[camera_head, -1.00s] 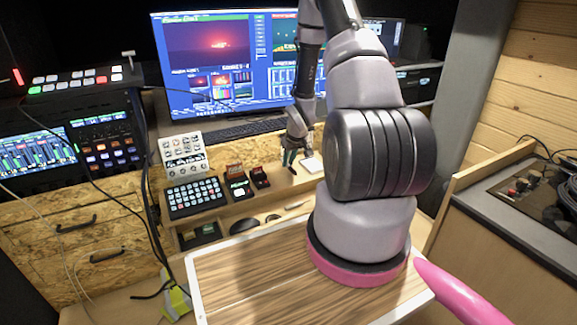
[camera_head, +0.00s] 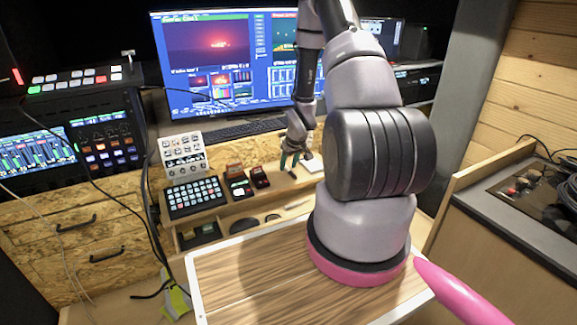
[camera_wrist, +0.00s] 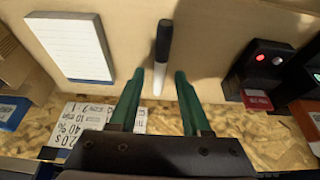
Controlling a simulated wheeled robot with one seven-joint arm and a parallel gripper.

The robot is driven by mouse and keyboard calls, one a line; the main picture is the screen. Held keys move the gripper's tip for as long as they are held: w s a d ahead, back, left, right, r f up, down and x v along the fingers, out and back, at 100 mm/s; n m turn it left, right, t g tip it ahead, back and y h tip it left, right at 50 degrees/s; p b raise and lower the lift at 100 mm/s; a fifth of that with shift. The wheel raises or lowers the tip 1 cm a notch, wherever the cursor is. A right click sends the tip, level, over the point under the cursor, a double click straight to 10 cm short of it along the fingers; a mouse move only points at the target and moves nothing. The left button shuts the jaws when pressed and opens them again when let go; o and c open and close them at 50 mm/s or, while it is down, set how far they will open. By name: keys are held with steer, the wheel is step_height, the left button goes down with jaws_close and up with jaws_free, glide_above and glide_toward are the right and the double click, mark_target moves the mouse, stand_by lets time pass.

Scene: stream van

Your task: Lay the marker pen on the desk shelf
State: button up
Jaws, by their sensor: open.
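The marker pen (camera_wrist: 162,55) has a black end and a pale body. It appears to lie on the wooden desk shelf (camera_wrist: 215,22), which also shows in the head view (camera_head: 236,212). My gripper (camera_wrist: 160,72) is open, its two green fingers on either side of the pen's pale end, with visible gaps to the pen. In the head view my gripper (camera_head: 289,162) is low over the shelf, left of a white notepad (camera_head: 313,166). The pen is small and hard to make out there.
The notepad (camera_wrist: 75,45) lies left of the pen in the wrist view. A dark device with a red light (camera_wrist: 262,65) stands to the right. In the head view a button pad (camera_head: 193,196) and small card holders (camera_head: 260,177) occupy the shelf's left part. The monitor (camera_head: 215,60) stands behind.

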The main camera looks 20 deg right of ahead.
steer(key=s+a+r+m, duration=0.1)
steer(key=s+a+r, duration=0.15)
steer(key=r, duration=0.85)
steer(key=s+a+r+m+t+h, duration=0.1)
steer(key=s+r, duration=0.3)
steer(key=r, duration=0.8)
steer(key=s+a+r+m, duration=0.15)
steer(key=s+r, duration=0.25)
steer(key=r, duration=0.7)
steer(key=s+a+r+y, duration=0.1)
steer(key=s+a+r, duration=0.4)
steer(key=s+r, duration=0.2)
steer(key=s+a+r+m+t+y, duration=0.1)
steer(key=s+a+r+y, duration=0.1)
steer(key=s+a+r, duration=0.3)
steer(key=s+r, duration=0.1)
steer(key=s, duration=0.3)
steer(key=shift+s+r+t, duration=0.15)
steer(key=shift+r+t, duration=0.15)
steer(key=shift+r, duration=0.05)
